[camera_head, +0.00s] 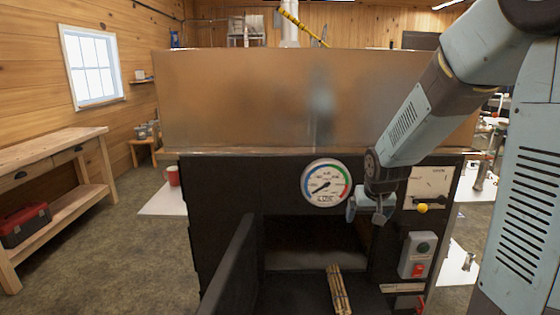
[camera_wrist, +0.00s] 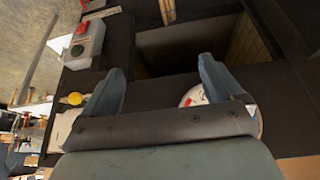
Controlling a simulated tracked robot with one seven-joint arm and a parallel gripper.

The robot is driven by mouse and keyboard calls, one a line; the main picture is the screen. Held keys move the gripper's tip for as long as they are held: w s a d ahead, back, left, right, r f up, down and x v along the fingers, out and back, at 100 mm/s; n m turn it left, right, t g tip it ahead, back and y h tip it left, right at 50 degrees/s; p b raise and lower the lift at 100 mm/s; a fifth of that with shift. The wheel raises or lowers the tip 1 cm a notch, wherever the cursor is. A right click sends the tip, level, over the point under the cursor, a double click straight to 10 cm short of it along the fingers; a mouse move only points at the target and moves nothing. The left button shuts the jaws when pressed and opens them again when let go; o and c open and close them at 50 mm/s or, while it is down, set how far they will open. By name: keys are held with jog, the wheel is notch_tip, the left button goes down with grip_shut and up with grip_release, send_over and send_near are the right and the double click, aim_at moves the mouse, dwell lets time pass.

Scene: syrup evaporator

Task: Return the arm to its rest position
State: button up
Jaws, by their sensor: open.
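My gripper (camera_head: 372,212) hangs in front of the evaporator's black front, just right of the round gauge (camera_head: 327,183). In the wrist view my gripper (camera_wrist: 165,85) has its two blue-grey fingers wide apart with nothing between them. My arm comes in from the upper right and is bent, with its forearm sloping down to the left. Behind the fingers in the wrist view are the dark firebox opening (camera_wrist: 185,45) and part of the gauge (camera_wrist: 193,97).
The firebox door (camera_head: 230,268) stands open toward me. A bundle of sticks (camera_head: 339,290) lies at the opening. A switch box (camera_head: 418,255) and a yellow knob (camera_head: 422,208) are right of my gripper. A workbench (camera_head: 60,150) stands left; floor between is clear.

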jog(key=s+r, duration=0.7)
jog(key=s, duration=0.5)
jog(key=s+r, duration=0.8)
jog(key=s, duration=0.4)
jog(key=shift+a, duration=0.4)
jog(key=shift+s, duration=0.1)
jog(key=shift+s+t, duration=0.3)
jog(key=shift+c, duration=0.4)
